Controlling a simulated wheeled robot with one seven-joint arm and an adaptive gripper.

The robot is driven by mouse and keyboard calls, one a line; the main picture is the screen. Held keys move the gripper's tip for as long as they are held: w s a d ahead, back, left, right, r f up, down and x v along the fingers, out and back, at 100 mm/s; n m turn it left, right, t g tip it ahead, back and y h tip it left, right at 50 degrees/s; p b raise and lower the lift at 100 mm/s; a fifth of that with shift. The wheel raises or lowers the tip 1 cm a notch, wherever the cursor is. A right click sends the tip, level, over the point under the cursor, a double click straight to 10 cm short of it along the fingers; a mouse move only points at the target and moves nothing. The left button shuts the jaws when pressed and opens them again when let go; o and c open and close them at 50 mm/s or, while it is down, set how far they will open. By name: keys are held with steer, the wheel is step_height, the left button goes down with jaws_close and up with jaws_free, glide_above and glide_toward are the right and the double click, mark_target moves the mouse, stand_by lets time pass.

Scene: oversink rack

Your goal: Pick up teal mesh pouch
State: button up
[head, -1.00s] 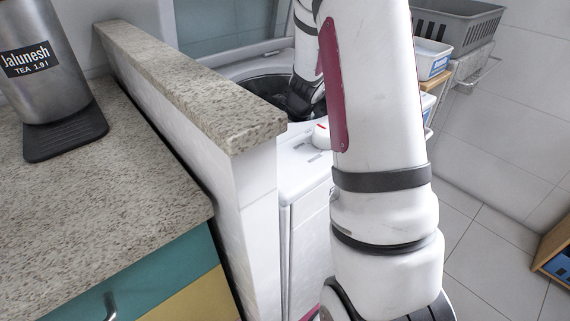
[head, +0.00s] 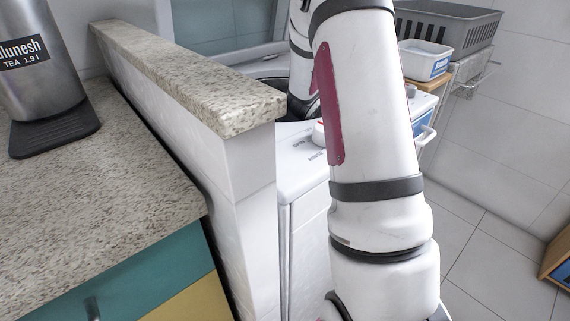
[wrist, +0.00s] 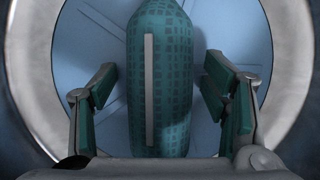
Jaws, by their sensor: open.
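My gripper (wrist: 160,72) is open, with one finger on each side of the pouch. In the head view my arm reaches down into the opening of the white top-loading washer (head: 300,172). The gripper and the pouch are hidden there.
A low tiled wall with a speckled stone cap (head: 190,75) stands left of my arm, close to the washer. A speckled counter (head: 110,190) with a steel tea dispenser (head: 40,65) is further left. A grey basket (head: 450,25) and white tub (head: 425,60) are at back right.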

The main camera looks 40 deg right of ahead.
steer(key=shift+f, duration=0.3)
stand_by(0.4)
